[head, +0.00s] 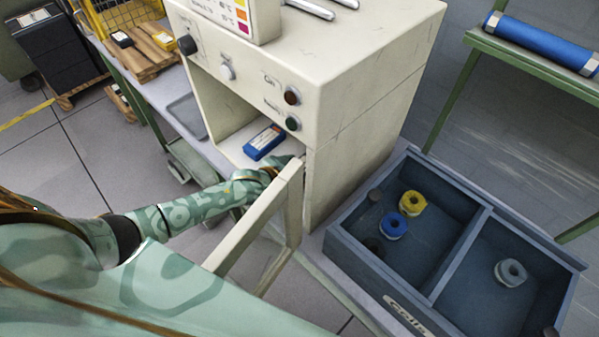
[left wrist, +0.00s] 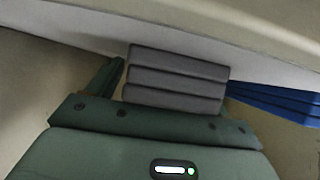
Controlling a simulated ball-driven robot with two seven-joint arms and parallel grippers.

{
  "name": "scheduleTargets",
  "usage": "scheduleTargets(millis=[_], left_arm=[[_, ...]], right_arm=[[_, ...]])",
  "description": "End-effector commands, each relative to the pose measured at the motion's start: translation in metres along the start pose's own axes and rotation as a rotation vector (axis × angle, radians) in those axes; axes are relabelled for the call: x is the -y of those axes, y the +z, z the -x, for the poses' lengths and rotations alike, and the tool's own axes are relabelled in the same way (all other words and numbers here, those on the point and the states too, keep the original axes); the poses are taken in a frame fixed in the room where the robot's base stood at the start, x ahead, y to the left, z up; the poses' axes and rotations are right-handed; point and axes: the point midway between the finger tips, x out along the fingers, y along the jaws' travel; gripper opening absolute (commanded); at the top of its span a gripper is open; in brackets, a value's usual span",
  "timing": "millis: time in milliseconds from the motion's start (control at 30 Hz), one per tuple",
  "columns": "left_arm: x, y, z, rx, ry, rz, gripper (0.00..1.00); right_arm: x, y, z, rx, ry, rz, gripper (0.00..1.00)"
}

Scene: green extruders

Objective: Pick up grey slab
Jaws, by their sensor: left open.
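The grey slab (left wrist: 175,80), a ribbed dark grey block, shows in the left wrist view right in front of my left gripper (left wrist: 172,98). One green finger stands to the left of the slab; the other finger is hard to make out. The jaws are open, and I cannot tell whether they touch the slab. In the head view my left arm reaches to the opening of the cream machine, and my left gripper (head: 284,166) is largely hidden by the door frame. The slab does not show there. My right gripper is not in view.
A blue box (head: 264,142) lies in the cream machine (head: 345,80), close to the gripper; it also shows in the left wrist view (left wrist: 275,103). The open door frame (head: 262,215) stands by my arm. A blue divided tray (head: 460,252) holds yellow, blue and grey spools.

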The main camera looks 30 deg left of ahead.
Motion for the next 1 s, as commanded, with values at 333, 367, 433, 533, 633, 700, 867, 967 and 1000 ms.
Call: scheduleTargets(millis=[333,367,433,533,633,700,867,967,1000], left_arm=[[0.0,-0.001,0.0,-0.001,0.0,0.001,0.35],[0.0,-0.001,0.0,-0.001,0.0,0.001,0.27],[0.0,-0.002,0.0,-0.003,0.0,0.001,0.23],[0.0,-0.002,0.0,-0.003,0.0,0.001,0.23],[0.0,-0.003,0.001,-0.003,0.0,0.001,0.23],[0.0,-0.009,0.004,-0.005,0.001,0.001,0.23],[0.0,-0.039,0.021,-0.008,0.0,0.001,0.22],[0.0,-0.059,0.032,-0.007,0.0,0.0,0.22],[0.0,-0.067,0.035,-0.007,0.0,0.0,0.22]], right_arm=[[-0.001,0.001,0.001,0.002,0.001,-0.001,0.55],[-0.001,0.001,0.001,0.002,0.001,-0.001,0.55],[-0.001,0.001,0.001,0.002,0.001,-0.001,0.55],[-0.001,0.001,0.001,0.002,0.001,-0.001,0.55],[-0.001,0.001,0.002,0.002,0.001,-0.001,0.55],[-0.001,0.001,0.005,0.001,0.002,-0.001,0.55],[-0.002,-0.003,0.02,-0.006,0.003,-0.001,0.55],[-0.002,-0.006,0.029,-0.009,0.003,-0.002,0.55],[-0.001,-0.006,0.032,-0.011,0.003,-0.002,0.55]])
